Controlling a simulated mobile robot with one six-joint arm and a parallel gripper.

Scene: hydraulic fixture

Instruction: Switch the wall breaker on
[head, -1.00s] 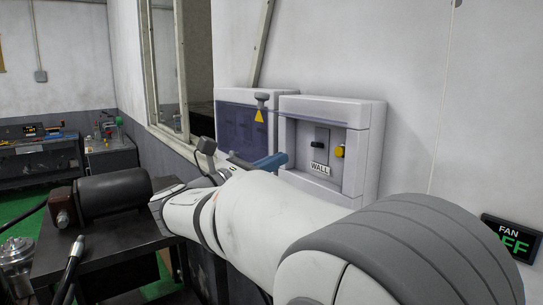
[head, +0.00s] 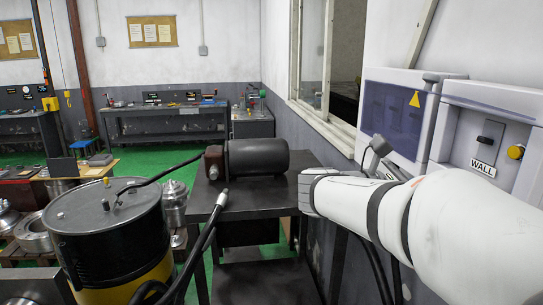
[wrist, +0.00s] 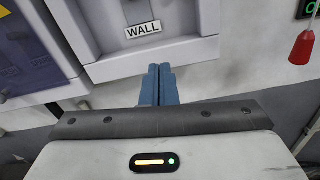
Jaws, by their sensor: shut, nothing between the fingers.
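The wall breaker box (head: 449,130) is a pale box on the wall, its tinted cover (head: 396,118) swung open to the left. Inside is a black switch (head: 488,141) on a grey plate, above a label reading WALL (head: 483,168). A yellow round part (head: 515,152) sits to its right. I cannot tell the switch's position. In the wrist view the WALL label (wrist: 143,30) shows, with the switch cut off at the top edge. My gripper (wrist: 159,70) has blue fingers together and empty, just below the label, near the box's lower edge. Its fingers are hidden in the head view.
A dark table (head: 262,190) with a black motor-like cylinder stands left of my arm. A drum (head: 108,235) with hoses is at the front left. A window frame is left of the box. A red hanging part (wrist: 301,47) shows at the right in the wrist view.

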